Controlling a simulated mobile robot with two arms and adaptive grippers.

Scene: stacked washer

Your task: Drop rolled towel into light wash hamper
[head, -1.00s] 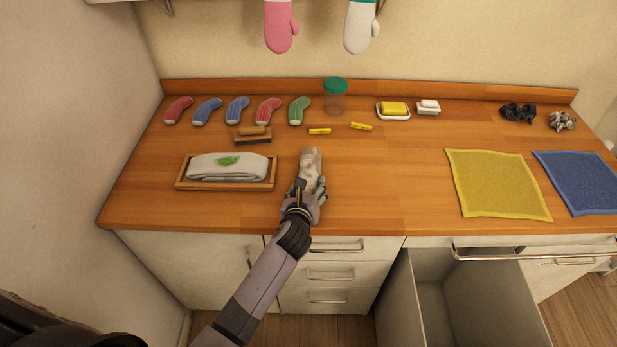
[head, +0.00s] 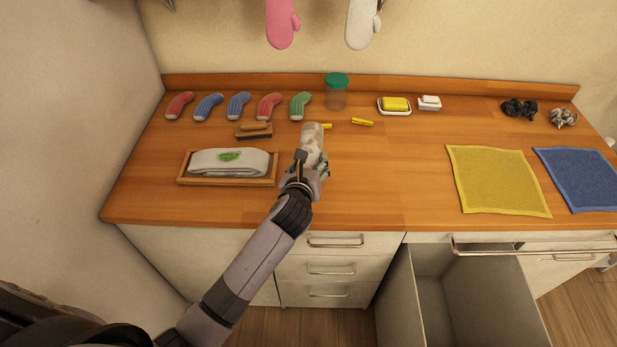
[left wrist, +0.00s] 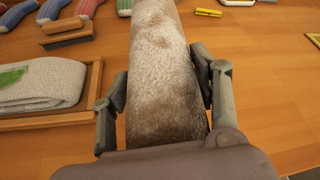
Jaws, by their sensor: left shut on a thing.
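The rolled towel (head: 311,141) is pale with brown stains. My left gripper (head: 306,166) is shut on it near its lower end, over the middle front of the wooden counter. In the left wrist view the towel (left wrist: 160,75) lies lengthwise between the two fingers of the gripper (left wrist: 166,105), which touch or nearly touch its sides. An open pull-out compartment (head: 398,300), which may be a hamper, stands below the counter's front edge to the right. No label shows on it. My right gripper is not in view.
A wooden tray (head: 184,178) with a folded grey towel (head: 215,162) is left of the gripper. Socks, a brush (head: 254,130), a green-lidded jar (head: 336,93) and yellow clips stand behind. Yellow (head: 497,180) and blue cloths lie right. The counter between gripper and yellow cloth is clear.

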